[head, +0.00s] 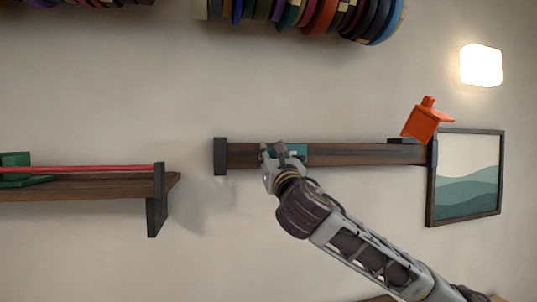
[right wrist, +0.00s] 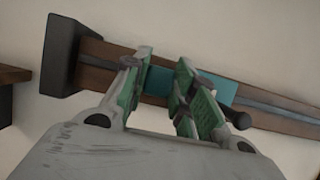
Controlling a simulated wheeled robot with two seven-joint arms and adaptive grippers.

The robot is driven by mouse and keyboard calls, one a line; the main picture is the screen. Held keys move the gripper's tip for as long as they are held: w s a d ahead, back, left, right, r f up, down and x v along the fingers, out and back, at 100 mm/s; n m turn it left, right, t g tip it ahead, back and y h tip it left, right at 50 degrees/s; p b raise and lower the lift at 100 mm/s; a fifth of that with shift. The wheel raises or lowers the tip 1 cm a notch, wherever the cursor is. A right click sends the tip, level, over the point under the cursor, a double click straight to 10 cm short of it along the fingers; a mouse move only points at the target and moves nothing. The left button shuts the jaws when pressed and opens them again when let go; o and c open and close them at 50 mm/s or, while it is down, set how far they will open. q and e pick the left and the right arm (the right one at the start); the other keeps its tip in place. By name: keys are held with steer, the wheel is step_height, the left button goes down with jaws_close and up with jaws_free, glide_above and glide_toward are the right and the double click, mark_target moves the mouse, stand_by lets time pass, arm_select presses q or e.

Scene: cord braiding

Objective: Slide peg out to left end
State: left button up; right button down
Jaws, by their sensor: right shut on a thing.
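A wooden rail (head: 350,154) runs sideways on the wall, with a dark end block (head: 220,156) at its left end. A teal sliding piece (head: 298,149), which I take for the peg, sits on the rail towards its left part, short of that block. My right gripper (head: 268,153) is at the piece's left side. In the right wrist view its green-padded fingers (right wrist: 160,78) are shut on the peg, and teal (right wrist: 220,88) shows between and right of them. A dark round knob (right wrist: 240,120) shows right of the fingers. The exact contact is partly hidden. My left gripper is not in view.
A wooden shelf (head: 85,187) with a red bar (head: 90,168) and a green block (head: 15,170) lies to the left, across a gap of bare wall. An orange object (head: 424,120) sits at the rail's right end, by a framed picture (head: 467,175). Several coloured spools (head: 320,14) hang above.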

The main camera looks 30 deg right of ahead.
steer(key=shift+a, duration=0.15)
stand_by(0.3)
steer(key=c, duration=1.2)
jaws_free()
steer(key=shift+o, duration=0.2)
steer(key=v, duration=0.7)
steer(key=shift+s+f, duration=0.15)
